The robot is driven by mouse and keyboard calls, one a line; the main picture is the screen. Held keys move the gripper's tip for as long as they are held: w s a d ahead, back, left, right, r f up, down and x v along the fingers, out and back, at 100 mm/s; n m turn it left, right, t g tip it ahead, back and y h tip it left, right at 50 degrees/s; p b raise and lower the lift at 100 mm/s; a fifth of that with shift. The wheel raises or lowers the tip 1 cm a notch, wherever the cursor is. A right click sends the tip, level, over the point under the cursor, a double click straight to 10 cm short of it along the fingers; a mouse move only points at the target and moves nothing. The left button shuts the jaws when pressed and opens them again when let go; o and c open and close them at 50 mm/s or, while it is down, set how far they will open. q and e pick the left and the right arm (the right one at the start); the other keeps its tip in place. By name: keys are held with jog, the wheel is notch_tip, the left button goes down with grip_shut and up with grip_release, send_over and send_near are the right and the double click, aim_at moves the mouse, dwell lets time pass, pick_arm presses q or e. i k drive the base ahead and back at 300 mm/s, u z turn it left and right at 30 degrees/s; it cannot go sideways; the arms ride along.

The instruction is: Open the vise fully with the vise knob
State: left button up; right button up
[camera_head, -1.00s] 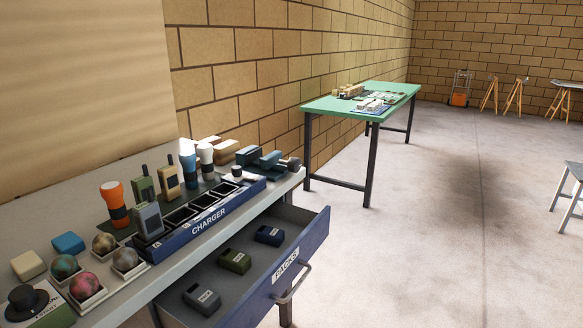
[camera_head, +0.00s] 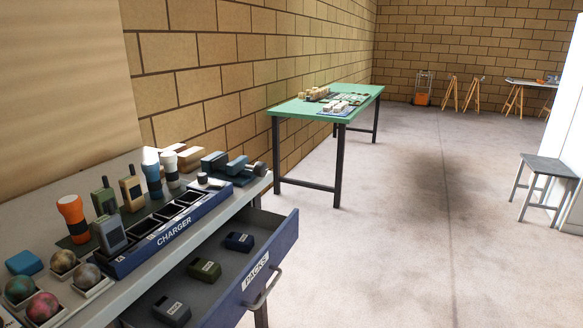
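A blue-grey vise (camera_head: 226,165) stands at the far right end of the grey workbench (camera_head: 128,271), beyond the charger. Its dark round knob (camera_head: 260,169) appears at its right end, near the bench corner. The vise is small in view, and I cannot tell how far its jaws are open. Neither of my grippers is in view.
A blue charger (camera_head: 172,232) lies along the bench, with torches and radios behind it. An open drawer (camera_head: 262,262) holding several packs juts out from the bench front. A green table (camera_head: 338,106) and a stool (camera_head: 546,168) stand beyond. The floor between is clear.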

aim_at(260, 169)
jog(key=z, duration=1.2)
jog(key=i, duration=3.2)
jog(key=u, duration=3.85)
